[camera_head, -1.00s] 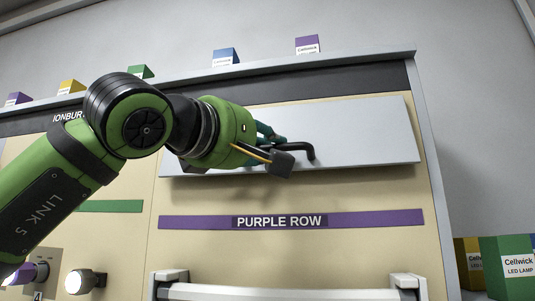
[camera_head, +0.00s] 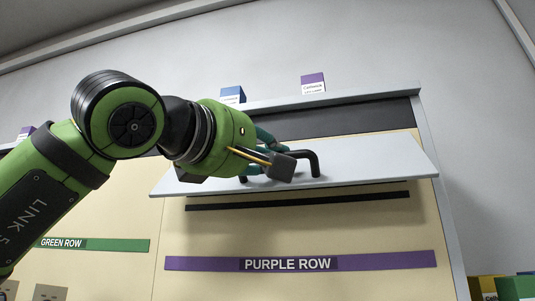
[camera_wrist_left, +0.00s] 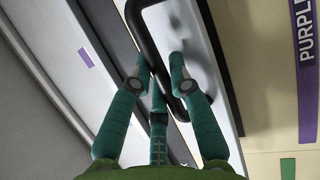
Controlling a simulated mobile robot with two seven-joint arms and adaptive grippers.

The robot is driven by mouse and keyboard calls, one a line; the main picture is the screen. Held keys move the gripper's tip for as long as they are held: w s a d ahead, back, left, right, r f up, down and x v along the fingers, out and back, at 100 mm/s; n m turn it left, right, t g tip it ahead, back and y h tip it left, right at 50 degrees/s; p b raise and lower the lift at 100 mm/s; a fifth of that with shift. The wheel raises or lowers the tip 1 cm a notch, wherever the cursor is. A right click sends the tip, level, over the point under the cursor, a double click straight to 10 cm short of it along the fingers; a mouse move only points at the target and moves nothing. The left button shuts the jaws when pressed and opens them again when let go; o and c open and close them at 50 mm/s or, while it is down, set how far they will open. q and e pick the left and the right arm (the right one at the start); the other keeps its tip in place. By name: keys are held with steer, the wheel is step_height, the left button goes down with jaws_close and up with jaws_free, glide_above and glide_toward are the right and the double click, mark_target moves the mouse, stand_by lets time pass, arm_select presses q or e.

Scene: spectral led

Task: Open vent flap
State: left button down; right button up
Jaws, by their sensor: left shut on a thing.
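The vent flap (camera_head: 385,167) is a pale grey panel near the top of the beige cabinet. It is tilted, its lower edge standing out from the cabinet face, with a dark slot (camera_head: 300,201) showing below it. Its black bar handle (camera_head: 316,162) sits on the front. My left gripper (camera_head: 276,158) is shut on this handle and partly hides it. In the left wrist view, the teal fingers (camera_wrist_left: 159,66) close around the black handle bar (camera_wrist_left: 140,32), with the pale flap (camera_wrist_left: 213,85) behind. My right gripper is not in view.
A purple strip reading PURPLE ROW (camera_head: 375,261) runs below the flap, and a green strip (camera_head: 120,245) is at left. Small blue (camera_head: 232,95) and purple (camera_head: 313,84) boxes stand on the cabinet top. A green box (camera_head: 516,288) is at lower right.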

arm_select(q)
steer(key=c, duration=1.4)
jaws_free()
steer(key=shift+o, duration=0.2)
steer(key=shift+w+d, duration=0.1)
steer(key=shift+w, duration=0.05)
steer(key=v, duration=1.2)
